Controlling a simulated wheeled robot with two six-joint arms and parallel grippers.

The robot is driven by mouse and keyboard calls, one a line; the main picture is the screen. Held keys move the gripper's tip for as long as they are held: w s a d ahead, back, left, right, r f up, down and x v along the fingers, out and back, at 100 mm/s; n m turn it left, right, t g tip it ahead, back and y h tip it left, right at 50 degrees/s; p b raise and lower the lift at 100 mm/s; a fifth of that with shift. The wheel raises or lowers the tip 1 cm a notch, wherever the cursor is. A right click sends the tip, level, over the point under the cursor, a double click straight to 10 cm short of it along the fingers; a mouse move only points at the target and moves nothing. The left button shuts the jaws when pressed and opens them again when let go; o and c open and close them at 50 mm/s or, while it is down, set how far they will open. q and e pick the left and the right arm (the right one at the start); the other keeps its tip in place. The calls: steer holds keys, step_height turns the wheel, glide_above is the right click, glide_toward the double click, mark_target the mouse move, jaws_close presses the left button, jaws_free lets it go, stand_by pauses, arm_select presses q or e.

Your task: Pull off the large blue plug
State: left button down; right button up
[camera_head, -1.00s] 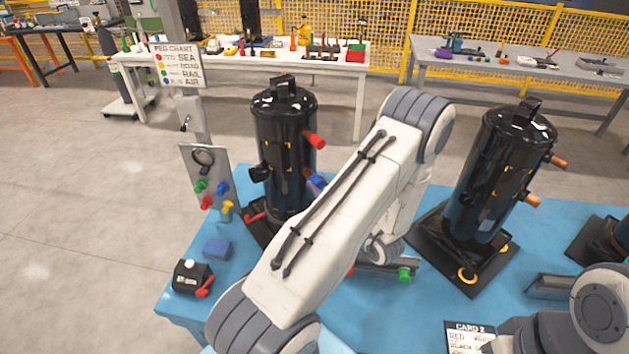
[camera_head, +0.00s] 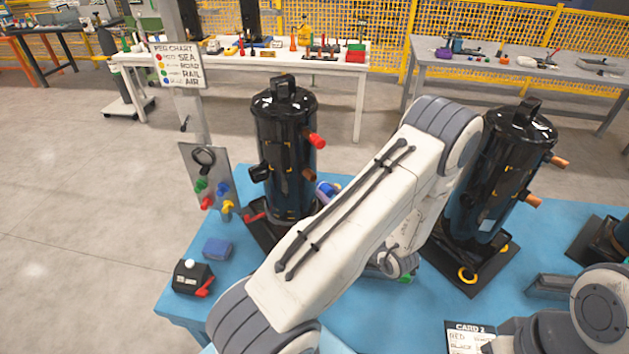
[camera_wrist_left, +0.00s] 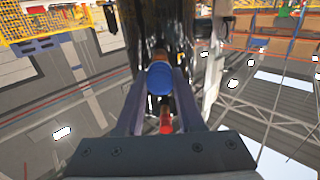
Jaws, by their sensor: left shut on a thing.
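The large blue plug (camera_head: 323,190) shows just left of my left arm, to the right of the near black compressor (camera_head: 285,150). A bare copper-brown stub (camera_head: 308,174) sticks out of that compressor, and the plug appears apart from it, a little lower and to the right. In the left wrist view the round blue plug (camera_wrist_left: 160,78) sits between the two fingers of my left gripper (camera_wrist_left: 163,84), which is shut on it. In the head view my arm mostly hides this gripper. My right gripper is not in view.
A red plug (camera_head: 317,141) sits on the upper stub of the same compressor. A second compressor (camera_head: 492,175) stands to the right of my arm. A peg board (camera_head: 208,175), a blue block (camera_head: 216,248) and a black box (camera_head: 192,278) stand at the blue table's left.

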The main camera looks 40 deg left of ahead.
arm_select(q)
steer(key=shift+v, duration=1.1)
